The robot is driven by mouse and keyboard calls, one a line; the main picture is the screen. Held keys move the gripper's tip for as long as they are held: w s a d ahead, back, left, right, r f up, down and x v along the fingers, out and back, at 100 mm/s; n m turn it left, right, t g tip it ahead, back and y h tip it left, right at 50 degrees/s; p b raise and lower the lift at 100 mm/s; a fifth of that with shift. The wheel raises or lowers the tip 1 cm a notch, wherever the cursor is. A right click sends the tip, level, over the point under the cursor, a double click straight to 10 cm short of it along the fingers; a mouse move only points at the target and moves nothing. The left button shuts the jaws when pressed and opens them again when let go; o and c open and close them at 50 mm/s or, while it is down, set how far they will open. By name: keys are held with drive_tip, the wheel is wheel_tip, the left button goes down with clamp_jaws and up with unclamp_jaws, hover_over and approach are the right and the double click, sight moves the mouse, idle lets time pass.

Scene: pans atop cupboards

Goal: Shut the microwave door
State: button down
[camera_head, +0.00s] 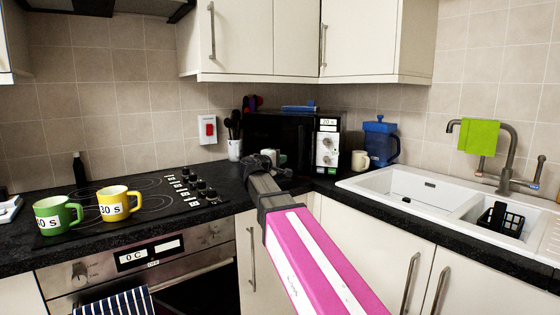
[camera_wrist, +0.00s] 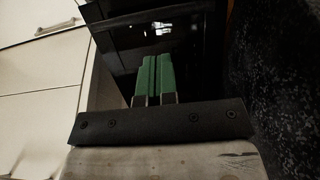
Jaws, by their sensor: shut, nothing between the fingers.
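The black microwave (camera_head: 327,165) stands in the back corner of the worktop, with a pale control panel and knobs at its right. Its dark door (camera_head: 280,132) looks roughly in line with the front; I cannot tell whether a gap is left. My gripper (camera_head: 281,157) is in front of the lower part of the door, partly hidden by my wrist. In the wrist view its green fingers (camera_wrist: 155,75) are pressed together and empty, pointing at a dark glossy surface (camera_wrist: 195,45). Whether they touch it is unclear.
A white mug (camera_head: 359,160) and a blue jug (camera_head: 381,142) stand right of the microwave, near the sink (camera_head: 410,186). A utensil pot (camera_head: 234,150) stands close on its left. Green (camera_head: 57,215) and yellow (camera_head: 118,203) mugs are on the hob.

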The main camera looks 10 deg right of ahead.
sight(300, 152)
drive_tip(key=x, duration=1)
drive_tip(key=shift+d, duration=0.15)
drive_tip(key=shift+w, duration=0.1)
drive_tip(key=x, duration=0.4)
drive_tip(key=shift+w, duration=0.1)
drive_tip(key=shift+s+a, duration=0.25)
drive_tip(key=shift+s, duration=0.1)
drive_tip(key=s+d+v, duration=0.1)
drive_tip(key=v, duration=1.2)
drive_tip(key=shift+s, duration=0.3)
